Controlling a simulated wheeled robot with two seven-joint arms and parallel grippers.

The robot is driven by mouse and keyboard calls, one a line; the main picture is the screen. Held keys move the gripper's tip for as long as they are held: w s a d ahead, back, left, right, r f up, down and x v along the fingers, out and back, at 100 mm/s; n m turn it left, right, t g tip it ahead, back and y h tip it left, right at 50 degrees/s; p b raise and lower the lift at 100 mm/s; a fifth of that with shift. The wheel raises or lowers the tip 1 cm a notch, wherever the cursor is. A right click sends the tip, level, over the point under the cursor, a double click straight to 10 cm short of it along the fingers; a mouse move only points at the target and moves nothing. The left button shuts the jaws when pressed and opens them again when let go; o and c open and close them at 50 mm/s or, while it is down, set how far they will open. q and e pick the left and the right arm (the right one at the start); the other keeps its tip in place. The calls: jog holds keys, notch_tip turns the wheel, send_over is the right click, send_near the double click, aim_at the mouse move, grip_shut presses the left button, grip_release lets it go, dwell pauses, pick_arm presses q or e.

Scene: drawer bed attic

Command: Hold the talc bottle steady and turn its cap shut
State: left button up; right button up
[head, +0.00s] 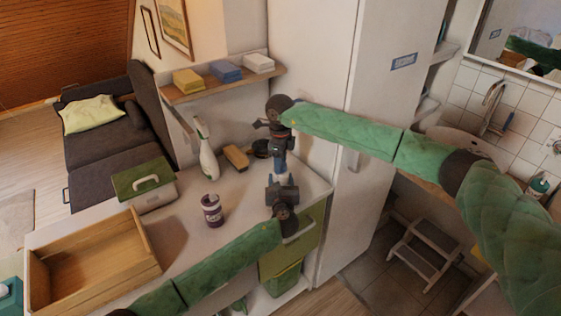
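The talc bottle (284,180) appears as a small pale shape near the counter's right end, mostly hidden by my grippers. My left gripper (283,183) reaches it from the near side, low down, and appears shut around its body. My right gripper (280,167) points straight down from above, with its fingertips directly over the bottle's top. A bluish patch shows at those fingertips; I cannot tell whether it is the cap, or whether the fingers are closed on it.
A dark-labelled jar (212,211), a spray bottle (207,155), a brush (236,157) and a green-lidded box (147,188) stand on the counter (190,243). An open wooden tray (143,240) lies at left. A tall white cabinet (345,70) rises behind my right arm.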

jog(key=shift+o, duration=0.5)
notch_tip(320, 180, up, 12)
dwell(0.4)
pick_arm(q)
jog(key=o, duration=1.1)
jog(key=shift+o, duration=0.2)
pick_arm(e)
jog(key=shift+f, duration=0.1)
